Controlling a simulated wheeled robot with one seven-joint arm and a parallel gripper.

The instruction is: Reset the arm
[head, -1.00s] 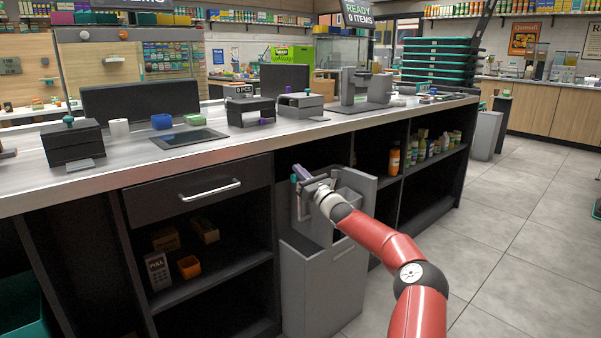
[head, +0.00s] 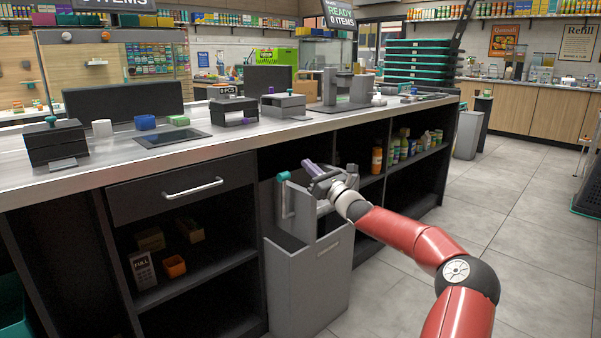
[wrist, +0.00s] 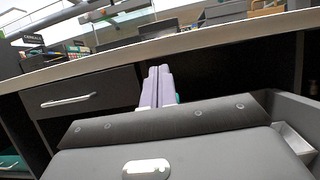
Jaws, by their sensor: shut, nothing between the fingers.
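My red arm reaches in from the lower right in the head view. My gripper (head: 308,166) is shut and empty, its purple fingers pressed together. It points up and to the left, in front of the counter's open shelf bay and above the tall grey bin (head: 310,285). In the wrist view the closed purple fingers (wrist: 158,72) stand upright before the counter front, with a bit of teal behind them. Whether the gripper touches the bin cannot be told.
A teal-topped grey handle (head: 285,195) stands at the bin's left side. The metal counter top (head: 235,137) carries boxes, a tablet and screens. A closed drawer (head: 185,187) is left of the bin. Open tiled floor (head: 530,230) lies to the right.

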